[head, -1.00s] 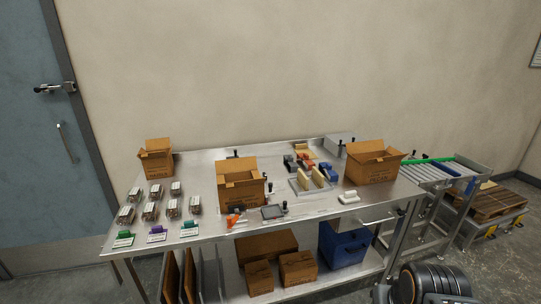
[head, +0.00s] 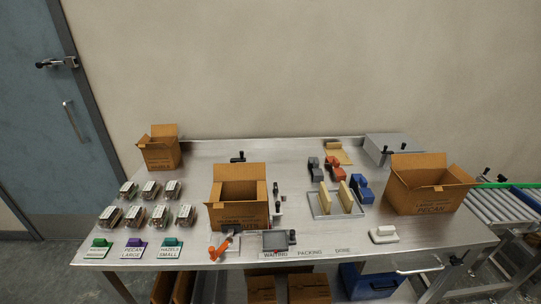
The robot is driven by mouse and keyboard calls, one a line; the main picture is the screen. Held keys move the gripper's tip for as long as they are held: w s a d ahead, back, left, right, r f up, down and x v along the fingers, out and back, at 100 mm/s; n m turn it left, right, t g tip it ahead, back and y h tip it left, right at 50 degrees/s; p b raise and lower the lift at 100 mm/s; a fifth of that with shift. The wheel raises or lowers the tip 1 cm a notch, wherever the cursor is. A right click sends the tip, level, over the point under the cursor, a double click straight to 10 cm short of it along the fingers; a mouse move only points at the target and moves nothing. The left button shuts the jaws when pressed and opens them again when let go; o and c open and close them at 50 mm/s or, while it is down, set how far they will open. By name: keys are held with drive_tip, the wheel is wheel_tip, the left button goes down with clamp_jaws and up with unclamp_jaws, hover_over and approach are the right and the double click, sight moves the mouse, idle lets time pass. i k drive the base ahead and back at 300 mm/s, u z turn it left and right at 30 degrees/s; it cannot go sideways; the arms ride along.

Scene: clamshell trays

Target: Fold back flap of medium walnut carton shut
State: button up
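A brown open carton (head: 240,215) stands in the middle of the table, and I take it for the medium walnut carton, though its print is too small to read surely. Its back flap (head: 240,170) stands up at the rear edge. The top is open and I see into it, but its contents are not clear. My gripper is not in view.
A small open carton (head: 160,152) is at back left; a large open pecan carton (head: 425,190) is at right. Several clear packs (head: 150,190) lie left. An orange-handled tool (head: 227,243) and a dark-topped device (head: 275,241) lie in front. A rack (head: 320,210) stands right of the middle carton.

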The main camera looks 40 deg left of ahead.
sight(256, 171)
drive_tip(key=u, duration=0.75)
drive_tip(key=i, duration=0.9)
drive_tip(key=u, duration=1)
